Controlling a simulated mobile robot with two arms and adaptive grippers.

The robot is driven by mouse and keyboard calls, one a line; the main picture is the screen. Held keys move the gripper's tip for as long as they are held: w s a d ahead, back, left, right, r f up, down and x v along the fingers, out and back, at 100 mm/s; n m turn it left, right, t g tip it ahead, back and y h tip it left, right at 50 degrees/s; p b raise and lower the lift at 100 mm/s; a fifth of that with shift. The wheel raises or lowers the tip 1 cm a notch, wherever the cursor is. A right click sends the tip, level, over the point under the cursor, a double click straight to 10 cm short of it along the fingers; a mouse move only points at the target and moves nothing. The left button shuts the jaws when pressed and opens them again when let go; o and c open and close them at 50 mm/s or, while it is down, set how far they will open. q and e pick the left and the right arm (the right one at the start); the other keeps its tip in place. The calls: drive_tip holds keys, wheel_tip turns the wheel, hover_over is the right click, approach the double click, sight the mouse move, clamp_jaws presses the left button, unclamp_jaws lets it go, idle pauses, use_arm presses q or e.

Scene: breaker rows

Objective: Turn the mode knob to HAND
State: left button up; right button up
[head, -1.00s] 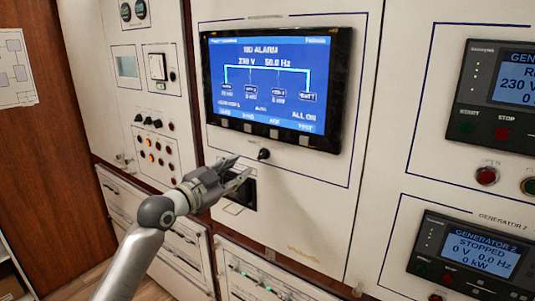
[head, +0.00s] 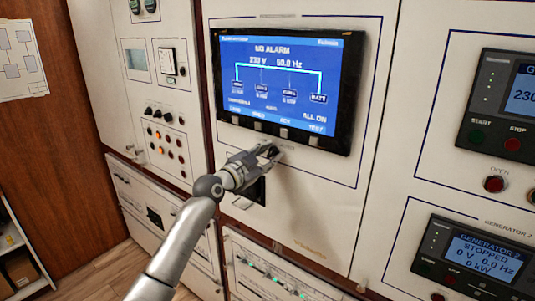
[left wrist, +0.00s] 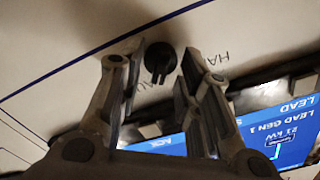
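The mode knob (left wrist: 160,58) is small, round and black. In the left wrist view it sits between the tips of my left gripper's two fingers (left wrist: 161,68), with a gap visible on each side. The gripper is open around it. The labels appear upside down there: "HA" shows to the right of the knob, and part of "AU" shows below it, both cut off by the fingers. The knob's pointer looks roughly toward the AU side. In the head view my left gripper (head: 268,153) is at the panel below the screen and mostly covers the knob. My right gripper is out of view.
The lit screen (head: 286,90) reads NO ALARM and stands out just above the gripper, with a row of buttons along its lower edge. A black square recess (head: 253,190) lies just below the gripper. Generator panels (head: 480,262) are at the right.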

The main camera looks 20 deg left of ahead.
use_arm(q)
clamp_jaws()
drive_tip(key=shift+n, duration=0.4)
drive_tip(key=n+b, duration=0.1)
drive_tip(key=n, duration=0.2)
drive_tip(key=shift+n, duration=0.3)
drive_tip(key=n, duration=0.4)
drive_tip(key=shift+w+a+n, duration=0.1)
drive_tip(key=shift+n, duration=0.2)
drive_tip(key=n+p, duration=0.1)
drive_tip(key=n, duration=0.3)
drive_tip(key=shift+n, duration=0.4)
